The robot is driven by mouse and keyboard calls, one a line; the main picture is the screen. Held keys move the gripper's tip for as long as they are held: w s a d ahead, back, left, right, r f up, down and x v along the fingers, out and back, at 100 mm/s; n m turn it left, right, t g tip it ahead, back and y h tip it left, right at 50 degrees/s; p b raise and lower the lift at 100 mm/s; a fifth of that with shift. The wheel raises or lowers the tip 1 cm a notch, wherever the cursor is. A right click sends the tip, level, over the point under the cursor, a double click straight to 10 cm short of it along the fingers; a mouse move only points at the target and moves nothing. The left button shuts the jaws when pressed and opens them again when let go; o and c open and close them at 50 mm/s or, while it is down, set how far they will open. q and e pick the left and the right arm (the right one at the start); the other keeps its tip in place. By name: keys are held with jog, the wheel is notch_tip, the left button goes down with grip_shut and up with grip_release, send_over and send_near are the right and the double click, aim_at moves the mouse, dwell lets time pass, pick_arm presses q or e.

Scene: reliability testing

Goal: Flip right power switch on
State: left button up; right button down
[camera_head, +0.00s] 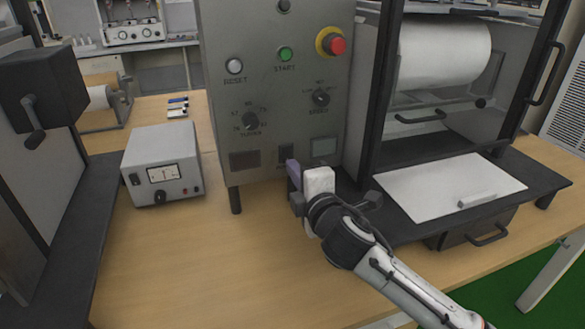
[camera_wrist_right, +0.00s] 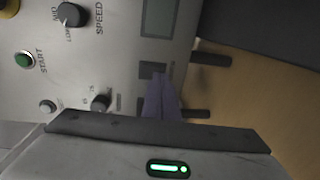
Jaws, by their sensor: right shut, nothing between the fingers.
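The grey control panel (camera_head: 220,105) stands upright on the wooden table, with a small dark power switch (camera_head: 285,154) low on its face between two small windows. My right gripper (camera_head: 292,166) is shut and empty, with its purple fingertips at the panel just below the switch and partly over it. In the right wrist view the purple fingers (camera_wrist_right: 160,95) point at the panel beside the dark switch (camera_wrist_right: 147,70). I cannot tell whether they touch it, nor the switch's position. My left gripper is not in view.
Above are the start button (camera_head: 286,54), reset button (camera_head: 234,66), two knobs and a red emergency stop (camera_head: 336,45). A grey power supply box (camera_head: 165,170) stands left. A black-framed machine with a white roll (camera_head: 440,55) stands close on the right. The table front is clear.

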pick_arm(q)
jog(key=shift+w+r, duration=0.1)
pick_arm(e)
jog(key=shift+x, duration=0.9)
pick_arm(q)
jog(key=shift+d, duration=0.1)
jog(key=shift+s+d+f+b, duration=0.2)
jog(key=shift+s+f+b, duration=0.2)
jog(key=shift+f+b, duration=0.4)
pick_arm(e)
jog(key=s+d+f+t, duration=0.1)
jog(key=s+d, duration=0.3)
jog(key=s, duration=0.9)
jog(key=shift+f, duration=0.45)
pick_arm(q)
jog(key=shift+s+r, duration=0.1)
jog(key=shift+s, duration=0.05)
pick_arm(e)
jog(key=shift+d, duration=0.15)
